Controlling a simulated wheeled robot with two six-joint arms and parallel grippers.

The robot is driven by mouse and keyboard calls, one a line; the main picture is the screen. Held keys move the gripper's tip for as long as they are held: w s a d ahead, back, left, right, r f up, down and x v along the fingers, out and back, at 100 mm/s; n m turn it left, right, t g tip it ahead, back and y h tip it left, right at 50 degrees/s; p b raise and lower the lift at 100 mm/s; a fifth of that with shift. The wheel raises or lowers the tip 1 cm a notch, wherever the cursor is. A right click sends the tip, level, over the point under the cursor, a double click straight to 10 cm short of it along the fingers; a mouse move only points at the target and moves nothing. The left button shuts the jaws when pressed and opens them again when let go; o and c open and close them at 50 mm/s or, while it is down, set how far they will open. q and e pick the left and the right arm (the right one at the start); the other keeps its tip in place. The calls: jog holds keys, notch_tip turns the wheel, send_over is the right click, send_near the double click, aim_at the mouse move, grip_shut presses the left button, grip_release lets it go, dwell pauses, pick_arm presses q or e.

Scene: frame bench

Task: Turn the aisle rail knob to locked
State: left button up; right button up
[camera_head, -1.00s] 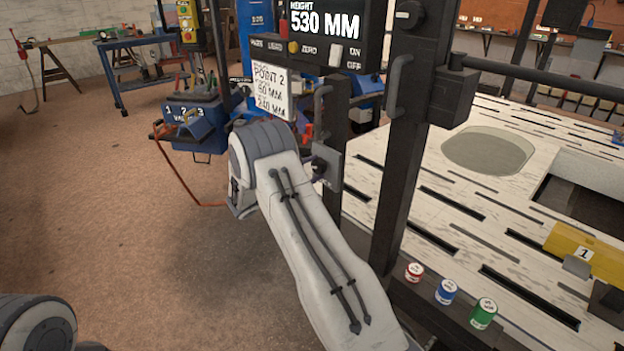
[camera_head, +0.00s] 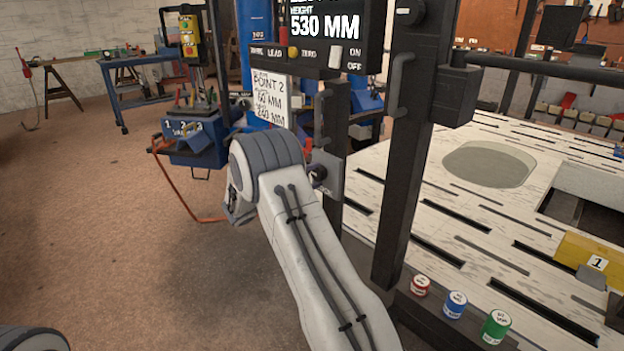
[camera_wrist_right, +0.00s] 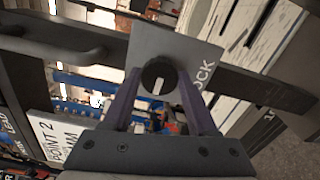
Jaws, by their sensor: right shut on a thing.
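The dark round knob (camera_wrist_right: 159,76) sits on a grey square plate (camera_wrist_right: 178,48) in the right wrist view. A pale mark shows on its face, pointing down in the picture, toward my gripper's palm. Part of a label reading "OCK" (camera_wrist_right: 205,75) shows to the right of the knob. My right gripper (camera_wrist_right: 159,84) is shut on the knob, one purple-grey finger on each side. In the head view, the knob (camera_head: 317,172) and plate (camera_head: 330,178) show on a dark post, just right of my right arm, which hides most of the gripper. My left gripper is not in view.
A taller dark post (camera_head: 407,170) with a handle stands right of the plate. Red (camera_head: 420,286), blue (camera_head: 455,304) and green (camera_head: 495,326) cans stand on a ledge by the slotted pale bench (camera_head: 400,205). Open floor lies left.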

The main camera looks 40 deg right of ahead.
jog(key=shift+a+f, duration=0.1)
jog(key=o, duration=1.4)
jog(key=shift+s+a+p, duration=0.15)
jog(key=shift+a+p, duration=0.1)
jog(key=shift+a, duration=1.5)
jog(key=shift+s+a+p, duration=0.15)
jog(key=shift+a+p, duration=0.15)
jog(key=shift+a, duration=1.4)
jog(key=shift+s+a+p, duration=0.15)
jog(key=shift+a+p, duration=0.1)
jog(key=shift+a, duration=1.5)
